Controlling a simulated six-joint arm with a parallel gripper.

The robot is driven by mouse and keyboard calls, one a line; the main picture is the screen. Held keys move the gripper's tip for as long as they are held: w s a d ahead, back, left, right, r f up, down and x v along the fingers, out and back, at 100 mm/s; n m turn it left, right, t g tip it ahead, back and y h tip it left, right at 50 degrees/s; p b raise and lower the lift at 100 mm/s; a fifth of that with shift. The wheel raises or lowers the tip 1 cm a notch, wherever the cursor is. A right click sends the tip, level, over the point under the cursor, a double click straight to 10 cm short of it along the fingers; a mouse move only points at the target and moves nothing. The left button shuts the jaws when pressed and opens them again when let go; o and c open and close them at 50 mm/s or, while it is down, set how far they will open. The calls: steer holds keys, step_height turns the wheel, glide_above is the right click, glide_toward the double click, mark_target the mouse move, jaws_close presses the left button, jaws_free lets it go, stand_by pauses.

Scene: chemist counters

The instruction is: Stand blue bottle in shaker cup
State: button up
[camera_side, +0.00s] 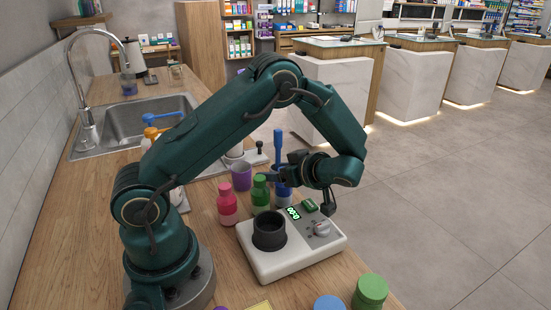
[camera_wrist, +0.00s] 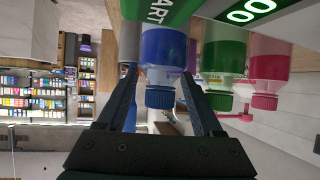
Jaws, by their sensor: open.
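The blue bottle (camera_side: 283,194) stands behind the white shaker unit in the side view, partly hidden by my gripper (camera_side: 275,174). In the wrist view, which looks upside down, the blue bottle (camera_wrist: 164,50) with its ribbed blue cap lies between the two open fingers of my gripper (camera_wrist: 159,74). The fingers are on either side of it; I cannot tell whether they touch it. The black shaker cup (camera_side: 256,240) sits on the left part of the white unit (camera_side: 290,268), and its opening looks empty.
A green bottle (camera_side: 260,192) and a pink bottle (camera_side: 227,206) stand left of the blue one. A purple cup (camera_side: 241,177) is behind them. A green lid (camera_side: 371,288) and a blue lid (camera_side: 329,303) show at the front. The sink (camera_side: 160,112) is at the back left.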

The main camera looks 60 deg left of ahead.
jaws_close()
steer(key=shift+r, duration=0.1)
